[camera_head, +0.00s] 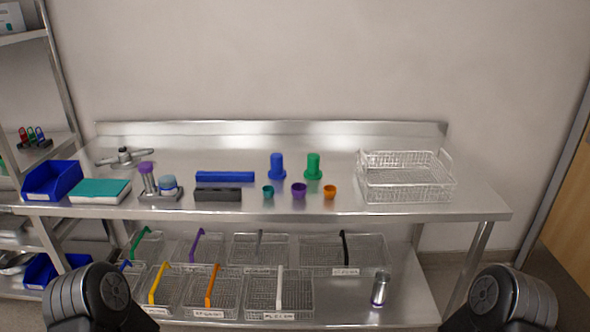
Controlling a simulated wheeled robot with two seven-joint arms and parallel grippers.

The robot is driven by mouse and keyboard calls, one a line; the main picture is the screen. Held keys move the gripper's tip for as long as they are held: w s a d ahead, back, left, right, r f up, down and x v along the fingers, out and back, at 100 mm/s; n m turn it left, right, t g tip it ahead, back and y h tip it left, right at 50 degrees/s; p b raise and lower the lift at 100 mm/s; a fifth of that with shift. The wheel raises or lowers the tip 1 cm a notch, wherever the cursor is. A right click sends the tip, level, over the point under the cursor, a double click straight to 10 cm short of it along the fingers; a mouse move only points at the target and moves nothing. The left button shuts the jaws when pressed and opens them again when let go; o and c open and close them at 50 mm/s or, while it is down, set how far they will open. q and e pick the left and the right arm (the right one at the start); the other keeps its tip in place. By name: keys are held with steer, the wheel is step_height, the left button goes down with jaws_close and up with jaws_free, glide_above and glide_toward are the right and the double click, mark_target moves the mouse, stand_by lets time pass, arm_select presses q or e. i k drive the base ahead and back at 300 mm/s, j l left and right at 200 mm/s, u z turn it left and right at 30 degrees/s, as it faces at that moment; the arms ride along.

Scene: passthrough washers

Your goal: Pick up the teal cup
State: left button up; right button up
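The teal cup (268,192) is small and stands on the steel table, near its front edge and left of the middle. A purple cup (299,190) stands just to its right, and an orange cup (330,192) stands further right. Parts of my two arms show at the bottom left and bottom right corners, well in front of the table. Neither of my grippers shows in the head view. Nothing covers the teal cup.
Blue (277,166) and green (313,166) flanged cylinders stand behind the cups. A dark block (218,195) and a blue bar (225,176) lie to the left. A wire basket (406,192) stands at right. Several baskets fill the lower shelf.

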mark_target(268, 192)
steer(key=i+j, duration=0.25)
steer(key=i, duration=0.2)
steer(key=i+j, duration=0.25)
steer(key=i, duration=0.2)
steer(key=z, duration=1.2)
